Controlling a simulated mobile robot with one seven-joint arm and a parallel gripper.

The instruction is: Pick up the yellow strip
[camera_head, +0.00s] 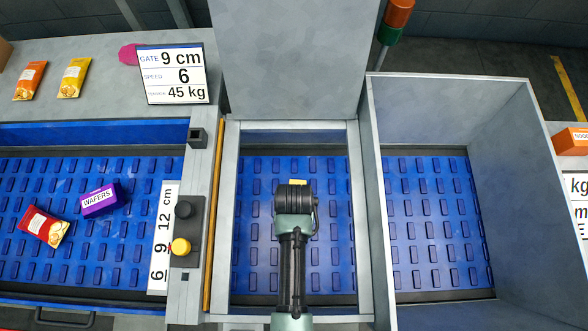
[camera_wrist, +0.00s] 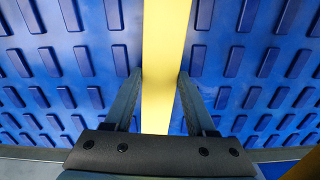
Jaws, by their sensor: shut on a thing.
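A yellow strip (camera_wrist: 164,40) runs lengthwise through the middle of the wrist view, over the blue ribbed belt. My gripper (camera_wrist: 160,78) has one finger on each side of the strip and is shut on it. In the head view my gripper (camera_head: 297,190) is over the belt in the middle bay, seen from above, with its fingers hidden. I cannot tell whether the strip touches the belt.
The middle bay's blue belt (camera_head: 257,250) is otherwise clear, with metal walls around it. A high-walled grey bin (camera_head: 430,95) stands right. On the left belt lie a purple wafers box (camera_head: 101,201) and a red packet (camera_head: 43,227). A post with a yellow button (camera_head: 181,246) stands between.

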